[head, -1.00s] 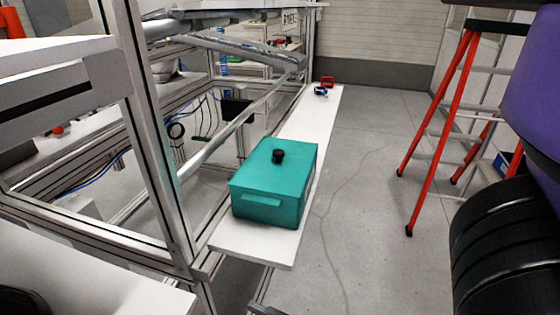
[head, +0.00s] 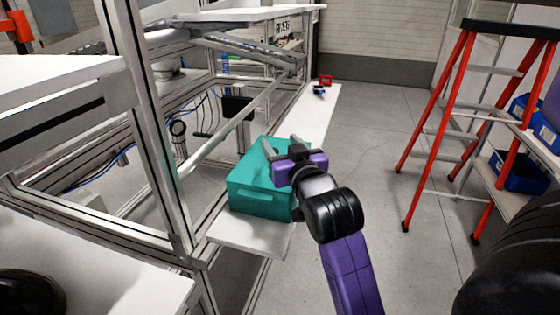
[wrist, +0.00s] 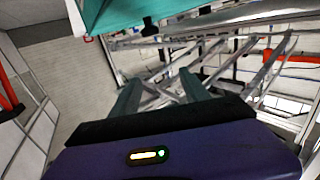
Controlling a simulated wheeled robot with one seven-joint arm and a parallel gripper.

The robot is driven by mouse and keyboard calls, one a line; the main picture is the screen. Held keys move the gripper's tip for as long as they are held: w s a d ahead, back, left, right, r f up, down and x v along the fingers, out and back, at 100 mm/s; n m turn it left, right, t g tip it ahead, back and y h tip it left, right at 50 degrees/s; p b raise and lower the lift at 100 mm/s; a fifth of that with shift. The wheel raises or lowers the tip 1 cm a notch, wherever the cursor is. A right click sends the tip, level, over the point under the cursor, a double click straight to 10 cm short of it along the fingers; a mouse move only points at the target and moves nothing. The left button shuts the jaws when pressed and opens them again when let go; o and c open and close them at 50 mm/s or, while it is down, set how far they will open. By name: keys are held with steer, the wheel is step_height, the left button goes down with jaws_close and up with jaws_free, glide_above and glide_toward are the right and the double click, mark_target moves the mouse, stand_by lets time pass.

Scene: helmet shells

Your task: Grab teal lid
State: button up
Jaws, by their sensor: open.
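The teal lid (head: 248,165) tops a teal box (head: 258,203) with a front handle, standing on a white shelf. Its black knob is hidden behind my gripper in the head view. My gripper (head: 281,143) is open and empty, over the right part of the lid. In the wrist view, the teal lid (wrist: 125,12) fills the top edge, with the black knob (wrist: 150,25) pointing down in the picture. There the knob lies above my gripper's spread fingers (wrist: 160,78), apart from them and not between them.
The narrow white shelf (head: 312,122) runs back beside a metal frame (head: 150,130). A red item (head: 325,80) and a small blue item (head: 319,90) lie at its far end. A red stepladder (head: 435,130) stands at right. The floor between is clear.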

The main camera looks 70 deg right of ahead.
mark_target(253, 170)
steer(key=f, duration=0.1)
steer(key=s+f+g, duration=0.1)
steer(key=f, duration=0.1)
steer(key=shift+f+g+y, duration=0.15)
steer(key=shift+g+y, duration=0.15)
steer(key=shift+y, duration=0.1)
steer(key=shift+d+f, duration=0.1)
steer(key=shift+f, duration=0.25)
steer(key=shift+x, duration=1.2)
steer(key=shift+w+a+f+p+x, duration=0.1)
steer(key=shift+f+p+x, duration=0.1)
steer(key=shift+x, duration=0.65)
steer(key=shift+w+a+f+p+x, duration=0.1)
steer(key=shift+p+x, duration=0.1)
steer(key=shift+x, duration=0.7)
steer(key=shift+w+a+f+p+x, duration=0.1)
steer(key=shift+p+x, duration=0.1)
steer(key=shift+x, duration=0.65)
jaws_close()
